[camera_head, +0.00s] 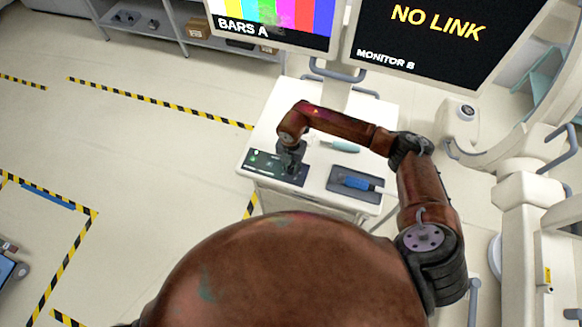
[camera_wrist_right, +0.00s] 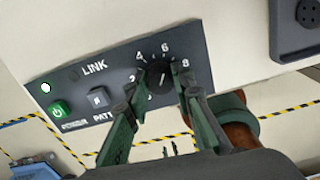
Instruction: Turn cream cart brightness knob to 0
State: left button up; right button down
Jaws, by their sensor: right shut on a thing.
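The cream cart (camera_head: 285,100) stands ahead, with a dark control panel (camera_head: 262,163) on its near left part. In the right wrist view the brightness knob (camera_wrist_right: 160,76) is a dark round dial with the numbers 2, 4, 6 and 8 around it. My right gripper (camera_head: 291,165) reaches down to the panel. In the right wrist view its green fingers (camera_wrist_right: 163,92) are on either side of the knob and shut on it. The knob's exact pointer setting is hard to make out. My left gripper is not in view.
The panel also has a green power button (camera_wrist_right: 58,108), a pattern button (camera_wrist_right: 98,98) and a LINK light (camera_wrist_right: 73,75). A blue-handled item lies on a dark pad (camera_head: 340,180) at the cart's right. Two monitors (camera_head: 280,38) stand above.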

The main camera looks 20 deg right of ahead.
jog(key=shift+w+n+b, duration=0.1)
jog(key=shift+n+b, duration=0.6)
jog(key=n+b, duration=1.8)
jog(key=n, duration=0.1)
jog(key=n+b, duration=0.3)
jog(key=n, duration=0.1)
jog(key=shift+n, duration=0.3)
jog(key=n+b, duration=0.3)
jog(key=n, duration=0.2)
jog(key=shift+r+b, duration=0.15)
jog(key=shift+b, duration=0.2)
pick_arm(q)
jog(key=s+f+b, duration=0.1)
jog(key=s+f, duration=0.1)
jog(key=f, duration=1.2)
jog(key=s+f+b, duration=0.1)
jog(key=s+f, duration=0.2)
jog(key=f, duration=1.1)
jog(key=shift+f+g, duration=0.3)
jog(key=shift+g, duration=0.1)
pick_arm(e)
jog(key=shift+r+n, duration=0.15)
jog(key=shift+n, duration=1.65)
